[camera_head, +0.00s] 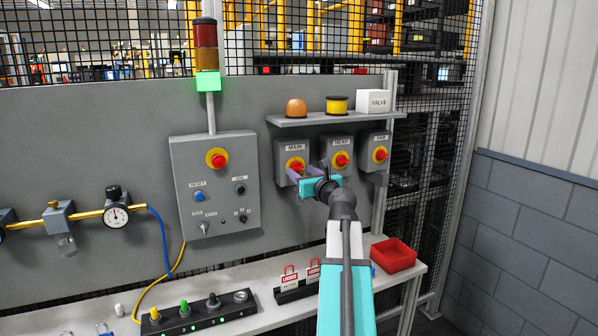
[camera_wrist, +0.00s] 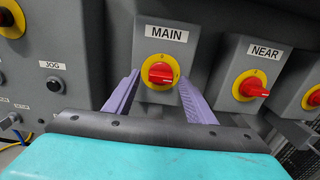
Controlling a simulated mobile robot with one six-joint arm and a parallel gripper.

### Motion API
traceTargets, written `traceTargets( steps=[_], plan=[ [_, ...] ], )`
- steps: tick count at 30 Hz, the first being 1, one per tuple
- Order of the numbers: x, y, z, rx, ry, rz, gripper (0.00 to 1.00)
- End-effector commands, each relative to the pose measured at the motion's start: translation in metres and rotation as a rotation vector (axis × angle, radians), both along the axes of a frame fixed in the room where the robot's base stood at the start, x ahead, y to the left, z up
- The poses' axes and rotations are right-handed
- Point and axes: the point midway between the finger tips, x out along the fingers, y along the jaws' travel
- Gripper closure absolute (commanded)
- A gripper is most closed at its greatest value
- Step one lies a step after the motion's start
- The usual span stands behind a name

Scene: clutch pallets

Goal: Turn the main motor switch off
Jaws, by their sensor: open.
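The main motor switch (camera_head: 295,164) is a red knob on a yellow disc, on a grey box labelled MAIN. In the wrist view the red knob (camera_wrist: 161,73) sits in the middle, its handle lying roughly horizontal. My gripper (camera_head: 299,177) is at the front of the MAIN box.
The NEAR switch (camera_head: 341,160) and FAR switch (camera_head: 380,154) stand to the right. A shelf (camera_head: 330,117) above holds an orange dome, a yellow spool and a VALVE box. A control panel (camera_head: 212,200) is at left. A red bin (camera_head: 393,256) sits on the bench below.

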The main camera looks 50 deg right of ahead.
Motion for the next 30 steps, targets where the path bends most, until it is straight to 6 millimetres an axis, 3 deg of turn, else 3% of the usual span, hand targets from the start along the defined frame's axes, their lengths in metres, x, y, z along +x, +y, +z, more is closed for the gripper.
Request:
traceTargets(
  steps=[15,17,23,24,25,30],
  plan=[
    [0.010,-0.004,0.000,-0.001,0.000,-0.001,0.50],
    [0.010,-0.005,0.000,-0.001,0.000,-0.001,0.57],
    [0.010,-0.005,0.000,-0.001,0.000,-0.001,0.91],
    [0.010,-0.005,0.000,-0.001,0.000,0.000,0.91],
    [0.008,0.010,-0.001,-0.002,0.001,0.001,0.91],
    [0.012,0.000,-0.001,-0.007,0.005,0.005,0.91]
  ],
)
